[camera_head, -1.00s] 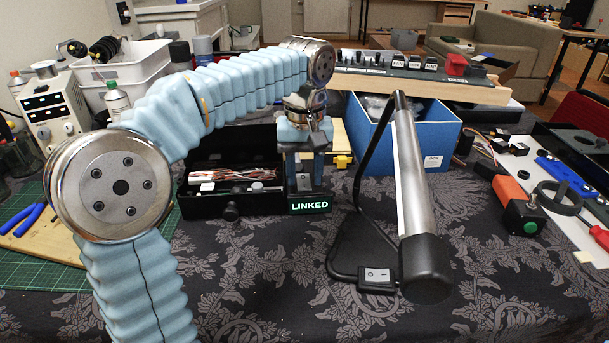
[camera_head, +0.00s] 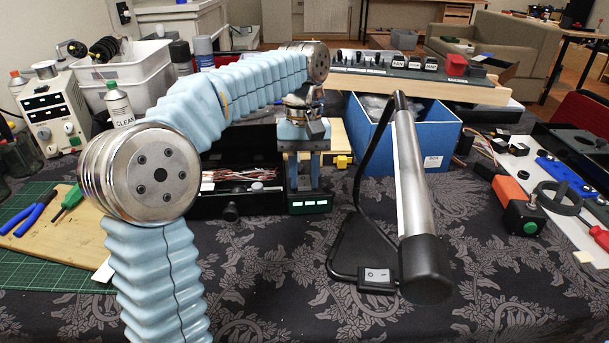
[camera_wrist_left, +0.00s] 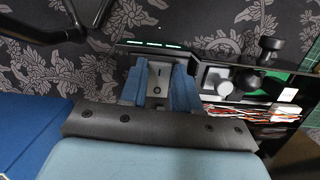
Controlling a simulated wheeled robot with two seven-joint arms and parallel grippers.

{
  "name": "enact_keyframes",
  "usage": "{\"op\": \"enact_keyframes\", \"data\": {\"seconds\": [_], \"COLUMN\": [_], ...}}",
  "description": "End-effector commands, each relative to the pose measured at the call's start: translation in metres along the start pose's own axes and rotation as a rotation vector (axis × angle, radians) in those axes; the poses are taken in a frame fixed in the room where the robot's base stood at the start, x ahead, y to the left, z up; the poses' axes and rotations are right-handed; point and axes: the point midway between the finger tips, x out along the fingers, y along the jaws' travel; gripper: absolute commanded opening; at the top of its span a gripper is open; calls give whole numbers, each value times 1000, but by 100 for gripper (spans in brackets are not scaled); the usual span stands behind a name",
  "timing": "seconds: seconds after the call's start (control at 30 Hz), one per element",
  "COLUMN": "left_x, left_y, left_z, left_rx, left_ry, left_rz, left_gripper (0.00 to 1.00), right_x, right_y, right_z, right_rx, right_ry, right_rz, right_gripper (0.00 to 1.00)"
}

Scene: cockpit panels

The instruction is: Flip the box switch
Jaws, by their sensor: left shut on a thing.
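The box switch (camera_head: 309,206) is a small dark unit with a lit green display on its front. The exact contact is partly hidden. My right gripper is not in view.
The blue bin (camera_head: 400,150) is behind. The open black box (camera_head: 225,206) holds wires to the left. Cloth in front is clear.

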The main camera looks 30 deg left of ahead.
Motion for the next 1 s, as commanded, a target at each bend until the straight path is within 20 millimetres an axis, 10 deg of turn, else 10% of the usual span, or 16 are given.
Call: {"op": "enact_keyframes", "data": {"seconds": [0.4,0.43,0.5,1.0], "left_x": [-2,-2,-2,0], "left_y": [0,0,0,0], "left_z": [-3,-3,-2,3], "left_rx": [3,3,3,3], "left_ry": [-78,-78,-78,45], "left_rz": [7,7,7,-3], "left_gripper": [1,34,41,41], "right_x": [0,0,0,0], "right_y": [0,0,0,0], "right_z": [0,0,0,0], "right_rx": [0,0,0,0], "right_ry": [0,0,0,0], "right_rz": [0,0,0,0], "right_gripper": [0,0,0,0]}}
